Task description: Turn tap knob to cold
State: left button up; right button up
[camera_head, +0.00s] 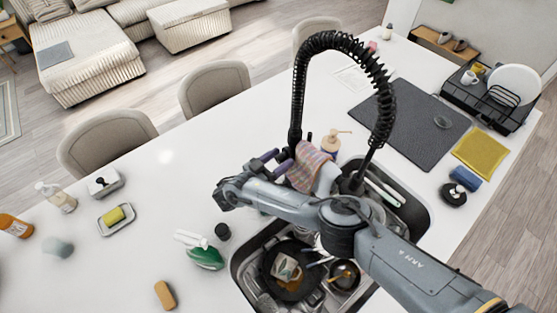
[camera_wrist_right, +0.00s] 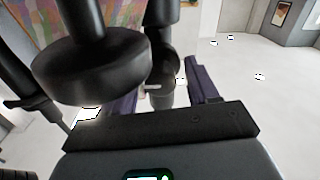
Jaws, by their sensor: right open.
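The black tap (camera_head: 297,90) stands behind the sink, with a spring hose arching to the right. My right gripper (camera_head: 271,158) is open beside the tap's lower column, its arm reaching across the sink from the lower right. In the right wrist view, my right gripper's purple fingers (camera_wrist_right: 165,88) stand apart. Black tap parts (camera_wrist_right: 162,45) show between and beyond them, and a round black part (camera_wrist_right: 92,70) is close in front, partly covering the left finger. I cannot tell which part is the knob, or whether a finger touches it. My left gripper is not in view.
A striped cloth (camera_head: 307,166) hangs by the tap, close to my right gripper. A soap bottle (camera_head: 332,143) stands behind it. The sink (camera_head: 240,265) holds a pan (camera_head: 275,262) and other dishes. A dark mat (camera_head: 408,125) lies right.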

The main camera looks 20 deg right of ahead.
jog(key=c, duration=1)
jog(key=shift+c, duration=0.2)
